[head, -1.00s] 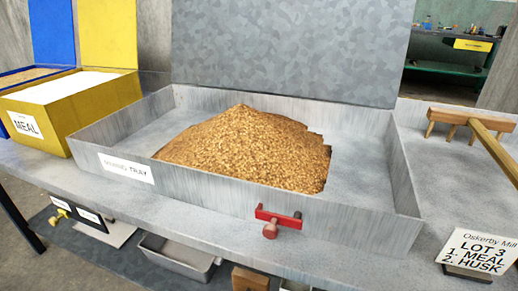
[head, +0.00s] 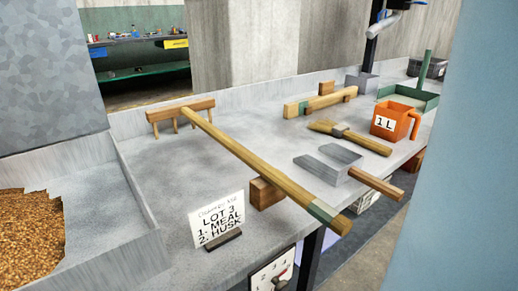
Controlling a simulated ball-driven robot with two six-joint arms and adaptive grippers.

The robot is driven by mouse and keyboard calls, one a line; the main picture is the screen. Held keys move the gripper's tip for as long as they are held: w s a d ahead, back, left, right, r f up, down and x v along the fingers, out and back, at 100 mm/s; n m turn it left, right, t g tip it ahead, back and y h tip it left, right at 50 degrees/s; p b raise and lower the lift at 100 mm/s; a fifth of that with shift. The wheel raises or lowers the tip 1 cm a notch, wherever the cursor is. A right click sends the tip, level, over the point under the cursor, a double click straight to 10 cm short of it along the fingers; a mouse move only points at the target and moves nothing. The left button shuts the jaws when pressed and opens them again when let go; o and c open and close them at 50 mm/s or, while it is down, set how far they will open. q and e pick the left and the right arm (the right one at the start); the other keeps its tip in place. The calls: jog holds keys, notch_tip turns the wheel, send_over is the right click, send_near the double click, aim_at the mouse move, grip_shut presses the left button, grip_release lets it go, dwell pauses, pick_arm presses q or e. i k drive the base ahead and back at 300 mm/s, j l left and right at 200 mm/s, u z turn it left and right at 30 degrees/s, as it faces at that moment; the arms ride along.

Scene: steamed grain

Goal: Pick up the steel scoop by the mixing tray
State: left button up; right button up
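A steel scoop with a flat grey metal head (head: 330,164) and a short wooden handle (head: 376,182) lies on the bench, right of the middle of the head view. Its handle points to the front right, near the bench's front edge. The mixing tray (head: 140,205) shows at the left, with part of the brown grain heap (head: 28,238) in it. Neither of my grippers is in view.
A long wooden rake (head: 250,158) lies between tray and scoop, its handle end over the front edge. A lot sign (head: 217,220) stands near the tray. A brush (head: 345,135), an orange 1 L jug (head: 391,121) and a green dustpan (head: 411,96) lie beyond the scoop.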

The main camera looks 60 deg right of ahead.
aim_at(335, 164)
jog(key=z, duration=2.3)
